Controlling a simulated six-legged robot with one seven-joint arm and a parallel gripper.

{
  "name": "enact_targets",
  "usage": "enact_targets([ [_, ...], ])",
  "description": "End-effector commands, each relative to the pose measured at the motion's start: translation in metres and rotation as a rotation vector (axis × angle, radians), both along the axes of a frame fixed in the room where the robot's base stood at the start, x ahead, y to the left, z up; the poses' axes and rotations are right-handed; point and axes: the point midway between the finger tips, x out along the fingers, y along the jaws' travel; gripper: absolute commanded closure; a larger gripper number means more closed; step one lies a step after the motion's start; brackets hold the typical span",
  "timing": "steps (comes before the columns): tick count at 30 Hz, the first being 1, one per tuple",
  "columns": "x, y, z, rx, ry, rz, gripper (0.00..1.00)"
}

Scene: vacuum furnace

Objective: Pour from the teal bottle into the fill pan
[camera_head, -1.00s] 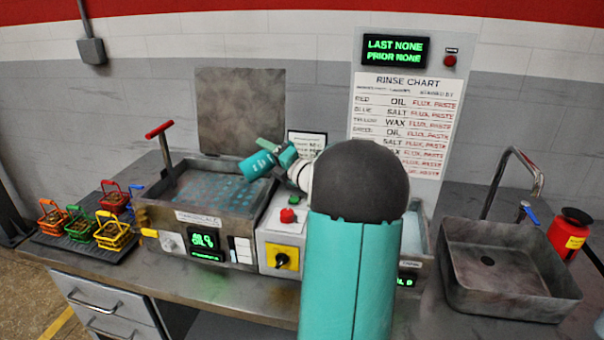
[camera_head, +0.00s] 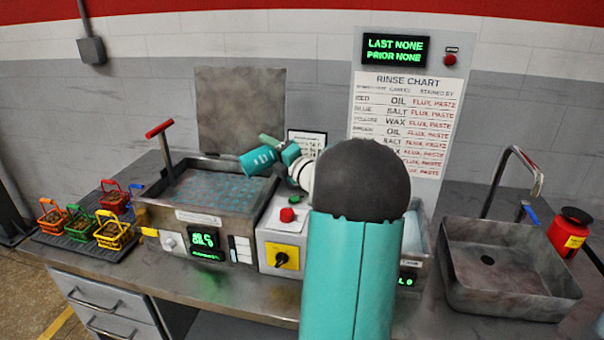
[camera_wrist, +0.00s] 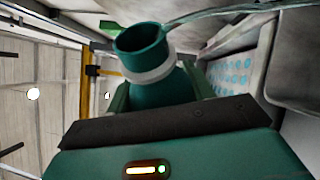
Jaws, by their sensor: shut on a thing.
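The teal bottle (camera_head: 258,160) is held tilted above the left pan (camera_head: 215,217), its mouth pointing left and slightly down. My gripper (camera_head: 290,157) is shut around its body. In the wrist view the teal bottle (camera_wrist: 143,42) shows its open mouth and pale collar, with my gripper's fingers (camera_wrist: 160,88) on both sides. A thin pale-green strand, looking like liquid, runs from the mouth toward the right edge of that view. The left pan's blue-dotted floor also shows there. No label legibly names the fill pan.
A control box (camera_head: 283,240) with a red button and yellow switch stands beside the pan. Small coloured baskets (camera_head: 114,235) sit at left on a dark tray. A grey sink (camera_head: 515,285) and red container (camera_head: 569,230) are at right. My arm hides much of the right basin.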

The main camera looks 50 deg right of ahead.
Motion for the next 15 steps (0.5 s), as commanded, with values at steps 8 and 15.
enact_targets([
  [8, 0.0011, 0.0032, 0.003, 0.027, -0.014, 0.0, 0.75],
  [15, 0.0031, 0.0082, 0.0044, 0.037, -0.02, 0.0, 0.75],
])
